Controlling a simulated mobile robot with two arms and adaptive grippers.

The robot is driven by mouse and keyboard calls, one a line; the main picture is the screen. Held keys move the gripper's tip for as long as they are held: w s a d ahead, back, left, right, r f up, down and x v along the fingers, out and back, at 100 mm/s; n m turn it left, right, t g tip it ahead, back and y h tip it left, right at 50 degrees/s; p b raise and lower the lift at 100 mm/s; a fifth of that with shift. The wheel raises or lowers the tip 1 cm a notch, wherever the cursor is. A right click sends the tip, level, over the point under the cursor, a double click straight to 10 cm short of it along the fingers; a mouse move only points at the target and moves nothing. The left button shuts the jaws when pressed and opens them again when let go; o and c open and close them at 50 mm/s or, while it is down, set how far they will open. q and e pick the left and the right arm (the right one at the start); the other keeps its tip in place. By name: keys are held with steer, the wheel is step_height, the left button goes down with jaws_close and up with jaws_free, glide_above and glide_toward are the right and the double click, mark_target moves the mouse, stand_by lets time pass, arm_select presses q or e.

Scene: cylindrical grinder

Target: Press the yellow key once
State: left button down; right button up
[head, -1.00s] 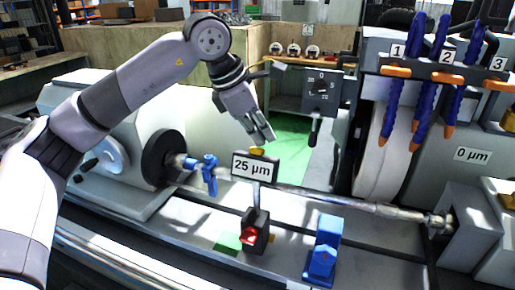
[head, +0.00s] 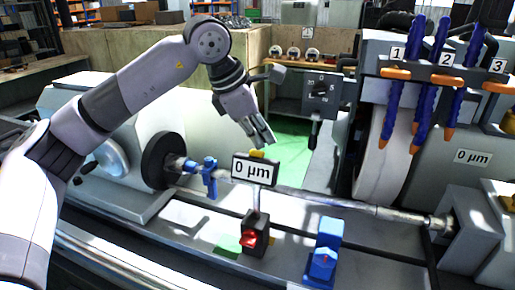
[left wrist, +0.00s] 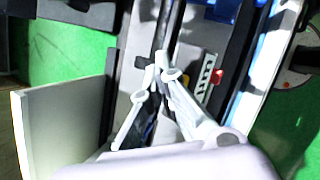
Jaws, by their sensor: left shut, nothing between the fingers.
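The yellow key (head: 257,153) sits on the top edge of a small display (head: 254,170) that reads "0 µm". The display stands on a post above a dark base with a red knob (head: 250,238). My left gripper (head: 265,146) reaches down from the left, with its fingers shut and empty. Its fingertips are just above and slightly right of the key in the head view; I cannot tell whether they touch it. My right gripper is not in view.
A long shaft (head: 330,202) runs across the machine behind the display. A blue block (head: 324,250) stands to the right of the display's base. Blue hoses with orange nozzles (head: 392,132) hang by the grinding wheel, next to a panel reading "0 µm" (head: 473,157).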

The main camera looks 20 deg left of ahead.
arm_select(q)
steer(key=shift+w+r+p, duration=0.2)
steer(key=shift+r+p, duration=0.15)
steer(key=shift+r, duration=0.25)
steer(key=shift+r, duration=0.1)
steer(key=r+p, duration=0.1)
steer(key=w+r+p, duration=0.1)
steer(key=r+p, duration=0.1)
steer(key=w+r+p, duration=0.1)
steer(key=shift+r, duration=0.25)
stand_by(0.6)
